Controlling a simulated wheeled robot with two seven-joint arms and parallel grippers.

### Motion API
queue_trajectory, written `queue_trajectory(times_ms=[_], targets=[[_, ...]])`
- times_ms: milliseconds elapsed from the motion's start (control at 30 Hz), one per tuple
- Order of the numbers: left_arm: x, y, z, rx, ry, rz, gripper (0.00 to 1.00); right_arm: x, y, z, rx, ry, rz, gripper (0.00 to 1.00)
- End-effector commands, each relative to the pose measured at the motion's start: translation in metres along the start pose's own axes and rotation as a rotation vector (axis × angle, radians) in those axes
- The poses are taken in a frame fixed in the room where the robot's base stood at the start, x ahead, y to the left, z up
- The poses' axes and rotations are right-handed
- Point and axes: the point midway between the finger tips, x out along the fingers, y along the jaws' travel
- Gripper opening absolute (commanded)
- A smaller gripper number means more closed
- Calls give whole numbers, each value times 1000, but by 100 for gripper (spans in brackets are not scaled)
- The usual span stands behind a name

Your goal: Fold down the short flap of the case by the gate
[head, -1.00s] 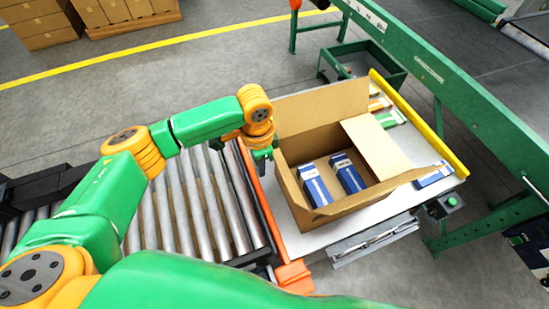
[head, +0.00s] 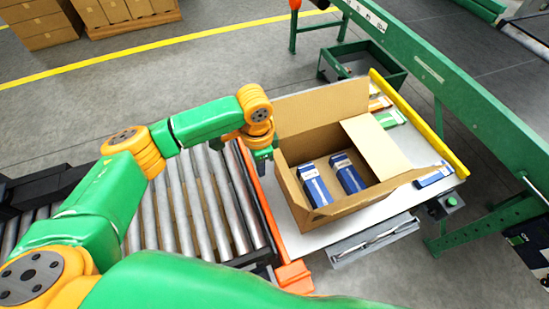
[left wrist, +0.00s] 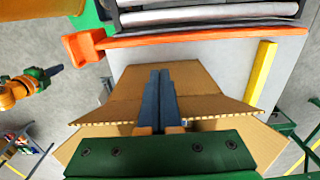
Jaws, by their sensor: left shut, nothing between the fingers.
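The open cardboard case (head: 345,210) stands on a pale table beside the orange gate (head: 262,205). Its far flap and right flap (head: 376,147) are raised and spread outward. The short flap on the gate side (head: 291,186) stands up, slightly tilted. Two blue-and-white cartons (head: 315,185) are inside. My left gripper (head: 262,158) is at the gate side of the case, near the far end of that flap. In the left wrist view, its dark fingers (left wrist: 163,92) are shut and empty over the cardboard flap (left wrist: 196,88); contact cannot be told.
A roller conveyor (head: 190,205) lies left of the gate. A yellow rail (head: 420,120) edges the table's right side, with several loose cartons (head: 391,119) along it. A green bin (head: 375,62) and a green machine frame (head: 460,95) stand beyond.

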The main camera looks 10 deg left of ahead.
Motion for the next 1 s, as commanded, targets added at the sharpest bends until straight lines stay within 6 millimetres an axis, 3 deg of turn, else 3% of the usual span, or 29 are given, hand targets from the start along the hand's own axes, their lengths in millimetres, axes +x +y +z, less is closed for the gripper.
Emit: queue_trajectory(times_ms=[167, 600, 900, 1000], targets=[[1, 0, -5, 1, 1, 0, 0, 2, 0, 0, 0, 0, 0, 0], [4, 0, -72, 0, 1, 0, 0, 31, 1, 3, -1, 0, 2, 0], [1, 0, -76, 0, 0, 0, 0, 30, 1, 3, 0, 0, 2, 0], [5, 0, -86, -1, 1, 0, 0, 41, 0, 4, 0, 0, 1, 0]])
